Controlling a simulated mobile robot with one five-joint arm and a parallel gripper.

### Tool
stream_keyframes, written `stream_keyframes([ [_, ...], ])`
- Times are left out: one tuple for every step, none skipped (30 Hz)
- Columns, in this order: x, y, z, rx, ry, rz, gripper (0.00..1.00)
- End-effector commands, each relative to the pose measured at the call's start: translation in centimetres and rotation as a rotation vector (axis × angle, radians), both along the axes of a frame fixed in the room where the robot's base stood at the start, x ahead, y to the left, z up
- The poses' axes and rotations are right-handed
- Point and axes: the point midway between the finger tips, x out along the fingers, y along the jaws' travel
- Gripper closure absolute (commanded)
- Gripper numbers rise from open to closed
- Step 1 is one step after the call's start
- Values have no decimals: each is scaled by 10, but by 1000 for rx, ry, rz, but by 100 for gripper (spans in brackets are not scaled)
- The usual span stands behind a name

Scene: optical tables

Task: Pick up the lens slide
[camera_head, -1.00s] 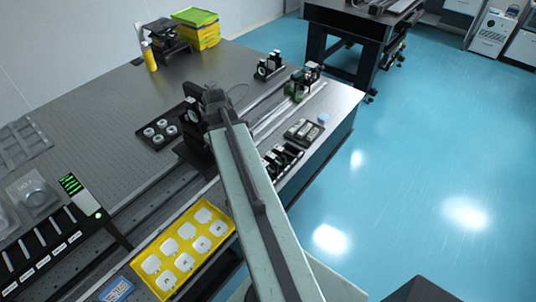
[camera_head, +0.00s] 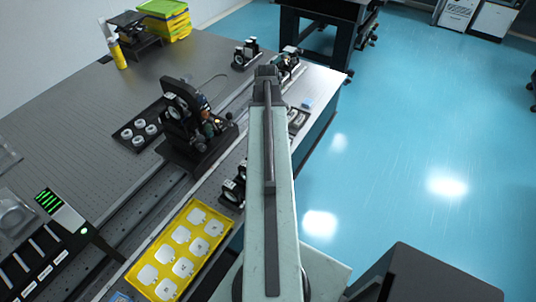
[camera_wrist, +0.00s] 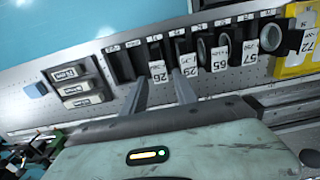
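Several black lens slides with white number labels stand in a row of slots in the wrist view. The slide labelled 26 (camera_wrist: 158,70) shows between and just beyond my fingers, beside a slide that seems labelled 25 (camera_wrist: 189,69). Slides labelled 65 (camera_wrist: 220,57) and 57 (camera_wrist: 250,52), with round lenses, stand further right. My gripper (camera_wrist: 160,80) is open, its two fingers apart with nothing held. In the head view my arm hides the fingers and most of the row; one or two dark slides (camera_head: 234,186) show left of it.
A yellow tray (camera_head: 206,258) with white square pads lies at the table's front edge; its edge shows in the wrist view (camera_wrist: 288,68). Small grey boxes (camera_wrist: 78,84) and a blue block (camera_wrist: 36,89) sit left of the row. A dark optical mount (camera_head: 185,115) stands left of my arm.

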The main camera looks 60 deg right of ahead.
Motion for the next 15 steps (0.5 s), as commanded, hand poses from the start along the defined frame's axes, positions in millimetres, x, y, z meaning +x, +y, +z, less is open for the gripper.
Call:
stream_keyframes([
  [-1, 0, -10, 0, 0, 0, 65],
  [-1, 0, -15, 0, 0, 0, 65],
  [-2, -1, -22, 0, 0, -1, 65],
  [-2, -1, -28, 0, 0, -1, 65],
  [-3, -1, -34, 0, 0, -1, 65],
  [-3, -1, -41, 0, 0, -1, 65],
  [-3, -1, -46, 0, 0, -1, 65],
  [-3, -1, -49, 0, 0, -1, 65],
  [-3, -1, -52, 0, 0, -1, 65],
  [-3, -1, -52, 0, 0, -1, 65],
  [-3, -1, -51, 0, 0, -1, 65],
  [-3, -1, -50, 0, 0, -1, 65],
  [-3, -1, -49, 0, 0, -1, 65],
  [-3, -1, -48, 0, 0, -2, 65],
  [-3, -1, -48, 0, 0, -2, 65],
])
